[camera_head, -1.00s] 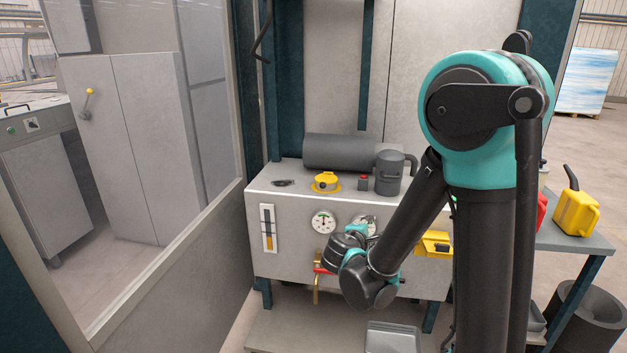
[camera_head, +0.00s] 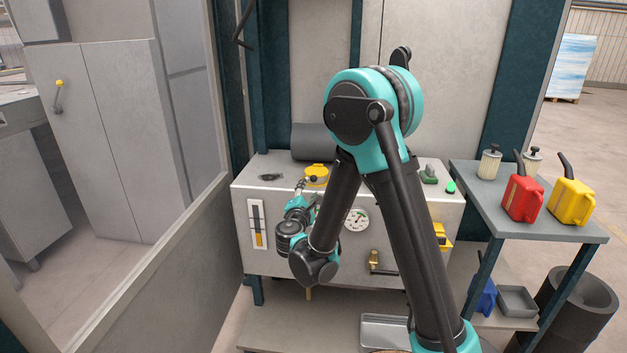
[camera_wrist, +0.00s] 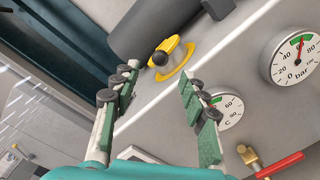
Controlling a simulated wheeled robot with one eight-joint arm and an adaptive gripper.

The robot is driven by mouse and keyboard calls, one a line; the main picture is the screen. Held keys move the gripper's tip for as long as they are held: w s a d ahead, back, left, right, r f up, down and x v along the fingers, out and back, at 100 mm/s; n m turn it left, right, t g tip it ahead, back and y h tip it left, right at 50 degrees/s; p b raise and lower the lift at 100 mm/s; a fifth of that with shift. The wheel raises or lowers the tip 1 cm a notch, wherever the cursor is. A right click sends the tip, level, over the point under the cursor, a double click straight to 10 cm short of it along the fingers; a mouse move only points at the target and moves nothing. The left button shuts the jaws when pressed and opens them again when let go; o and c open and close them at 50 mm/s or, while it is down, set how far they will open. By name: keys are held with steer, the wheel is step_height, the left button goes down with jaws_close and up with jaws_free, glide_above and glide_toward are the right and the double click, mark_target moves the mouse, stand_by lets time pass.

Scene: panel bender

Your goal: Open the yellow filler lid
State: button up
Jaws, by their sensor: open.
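The yellow filler lid (camera_head: 316,174) sits on top of the grey tank (camera_head: 350,195), near its front edge. It looks shut. My gripper (camera_head: 304,188) is just in front of the lid, at the tank's front top edge. In the wrist view my gripper (camera_wrist: 165,75) is open and empty, with its two fingers on either side of the view of the lid. The lid lies beyond the fingertips, apart from them.
A dark cylinder (camera_head: 309,141) lies behind the lid. Dials (camera_head: 356,220) and a level gauge (camera_head: 258,224) are on the tank's front. A side table (camera_head: 575,231) at right holds red (camera_head: 523,196) and yellow (camera_head: 570,202) cans. A glazed partition stands at left.

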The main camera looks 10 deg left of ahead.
steer(key=w, duration=0.8)
steer(key=shift+w+d, duration=0.3)
steer(key=shift+d, duration=0.1)
steer(key=shift+c, duration=0.3)
jaws_close()
